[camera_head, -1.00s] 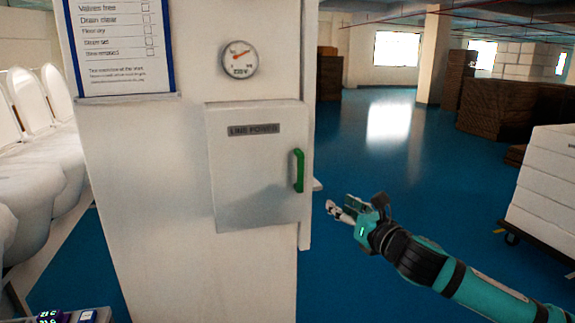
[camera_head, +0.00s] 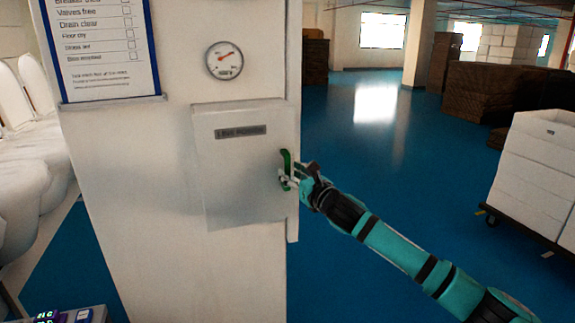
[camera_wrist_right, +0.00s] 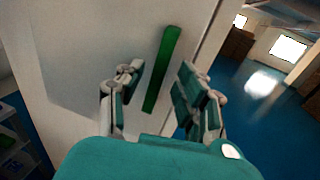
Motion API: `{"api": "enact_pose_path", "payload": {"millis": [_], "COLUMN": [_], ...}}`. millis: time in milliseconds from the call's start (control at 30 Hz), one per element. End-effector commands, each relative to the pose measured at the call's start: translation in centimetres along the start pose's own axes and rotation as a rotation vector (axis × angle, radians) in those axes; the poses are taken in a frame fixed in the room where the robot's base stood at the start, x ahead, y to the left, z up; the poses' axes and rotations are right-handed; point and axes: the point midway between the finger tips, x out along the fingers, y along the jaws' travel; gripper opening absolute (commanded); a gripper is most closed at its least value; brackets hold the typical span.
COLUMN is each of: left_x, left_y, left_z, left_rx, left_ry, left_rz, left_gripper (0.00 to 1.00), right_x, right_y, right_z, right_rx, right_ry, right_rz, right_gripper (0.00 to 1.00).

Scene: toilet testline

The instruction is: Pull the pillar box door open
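The pillar box door (camera_head: 243,180) is a pale panel with a grey label on the white pillar, and it looks closed. Its green handle (camera_head: 287,163) is upright at the door's right edge. My right gripper (camera_head: 289,181) is at the handle in the head view, covering its lower part. In the right wrist view, the open fingers (camera_wrist_right: 157,85) are on either side of the green handle (camera_wrist_right: 163,68), with gaps visible on both sides. My left gripper is not in view.
A gauge (camera_head: 224,60) and a framed checklist (camera_head: 101,45) are on the pillar (camera_head: 130,150) above the door. White toilets (camera_head: 25,150) stand at the left. A cart with white boxes (camera_head: 540,175) stands at the right. The blue floor between is clear.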

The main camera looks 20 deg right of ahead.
Motion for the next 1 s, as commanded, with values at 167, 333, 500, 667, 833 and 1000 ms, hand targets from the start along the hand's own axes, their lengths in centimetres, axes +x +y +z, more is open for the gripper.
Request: {"api": "enact_pose_path", "payload": {"millis": [167, 333, 500, 667, 833, 1000], "left_x": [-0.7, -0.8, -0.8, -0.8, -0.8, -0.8], "left_y": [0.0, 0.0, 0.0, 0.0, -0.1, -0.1], "left_z": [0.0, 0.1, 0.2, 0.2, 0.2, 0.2], "left_rx": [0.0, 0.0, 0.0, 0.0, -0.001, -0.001], "left_ry": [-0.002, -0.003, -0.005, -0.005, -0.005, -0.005], "left_rz": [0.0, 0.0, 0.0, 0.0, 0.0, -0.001], "left_gripper": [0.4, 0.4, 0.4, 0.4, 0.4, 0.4], "right_x": [1.9, 2.5, 2.5, 2.5, 2.5, 2.5], "right_y": [0.0, 0.1, 0.0, 0.0, 0.0, 0.0], "right_z": [0.1, 0.0, 0.0, 0.0, 0.0, 0.0], "right_rx": [0.002, 0.0, 0.0, 0.0, 0.001, 0.001], "right_ry": [0.0, 0.0, 0.0, 0.0, 0.0, 0.0], "right_rz": [0.0, 0.001, 0.001, 0.001, 0.0, 0.0], "right_gripper": [0.36, 0.36, 0.36, 0.25, 0.02, 0.0]}}
